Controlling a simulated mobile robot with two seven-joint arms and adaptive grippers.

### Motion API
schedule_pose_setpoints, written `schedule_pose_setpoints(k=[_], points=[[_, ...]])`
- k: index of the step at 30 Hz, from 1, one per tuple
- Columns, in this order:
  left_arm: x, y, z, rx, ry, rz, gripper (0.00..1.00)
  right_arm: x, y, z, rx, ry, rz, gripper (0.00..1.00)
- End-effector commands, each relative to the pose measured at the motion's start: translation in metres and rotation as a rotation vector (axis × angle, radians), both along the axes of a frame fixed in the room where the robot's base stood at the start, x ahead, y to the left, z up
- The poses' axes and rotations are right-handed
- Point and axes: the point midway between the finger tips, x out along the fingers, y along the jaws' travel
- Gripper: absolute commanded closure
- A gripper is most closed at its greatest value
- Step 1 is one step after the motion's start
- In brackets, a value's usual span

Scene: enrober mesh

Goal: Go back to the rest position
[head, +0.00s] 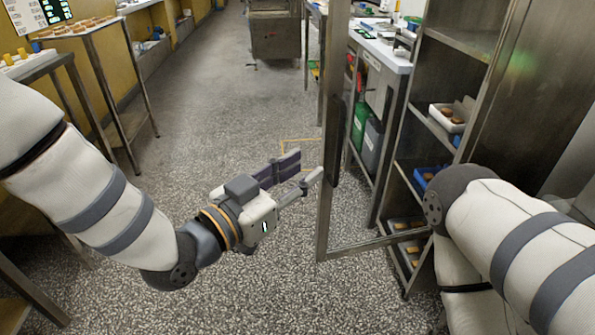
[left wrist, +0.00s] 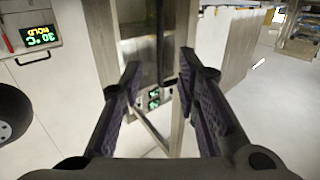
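My left gripper (head: 303,172) is in the middle of the head view, over the speckled floor. Its two fingers are apart, and it is empty. In the left wrist view the open fingers (left wrist: 165,100) stand on either side of a gap with nothing held between them. The fingertips are close to the edge of an open glass-and-metal cabinet door (head: 324,215); I cannot tell whether they touch it. My right arm comes in from the right in front of the cabinet, and its gripper is not in view.
The steel cabinet (head: 465,40) on the right holds a white tray (head: 446,117) and a blue tray (head: 424,176) on its shelves. A table (head: 92,28) with small items stands at the left. A steel cart (head: 275,35) stands at the back. The middle floor is clear.

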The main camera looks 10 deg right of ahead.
Motion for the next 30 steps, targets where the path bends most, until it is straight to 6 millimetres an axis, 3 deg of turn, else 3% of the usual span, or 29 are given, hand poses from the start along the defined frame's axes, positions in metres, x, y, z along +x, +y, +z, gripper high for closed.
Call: schedule_pose_setpoints(k=[11, 14, 17, 18, 21, 23, 24, 27, 30], points=[[-0.004, 0.006, -0.004, 0.005, 0.010, 0.005, 0.71, 0.000, 0.000, 0.000, 0.000, -0.001, 0.000, 1.00], [-0.012, 0.022, -0.040, 0.052, 0.125, 0.045, 0.71, 0.003, 0.000, 0.003, 0.001, -0.009, 0.000, 1.00], [-0.040, 0.059, -0.114, 0.154, 0.368, 0.132, 0.71, 0.007, 0.000, 0.008, 0.000, -0.025, 0.000, 1.00], [-0.059, 0.077, -0.146, 0.201, 0.479, 0.171, 0.71, 0.009, 0.000, 0.010, 0.001, -0.031, 0.000, 1.00], [-0.117, 0.125, -0.213, 0.318, 0.751, 0.272, 0.71, 0.014, 0.000, 0.014, 0.000, -0.047, 0.000, 1.00], [-0.160, 0.154, -0.244, 0.387, 0.910, 0.332, 0.71, 0.016, 0.000, 0.017, 0.000, -0.057, -0.002, 1.00], [-0.191, 0.174, -0.261, 0.435, 1.015, 0.372, 0.71, 0.018, 0.000, 0.018, 0.000, -0.063, -0.002, 1.00], [-0.271, 0.220, -0.287, 0.552, 1.263, 0.474, 0.71, 0.022, 0.000, 0.023, 0.001, -0.078, -0.002, 1.00], [-0.342, 0.257, -0.293, 0.652, 1.466, 0.564, 0.71, 0.026, 0.000, 0.026, 0.000, -0.090, -0.002, 1.00]])
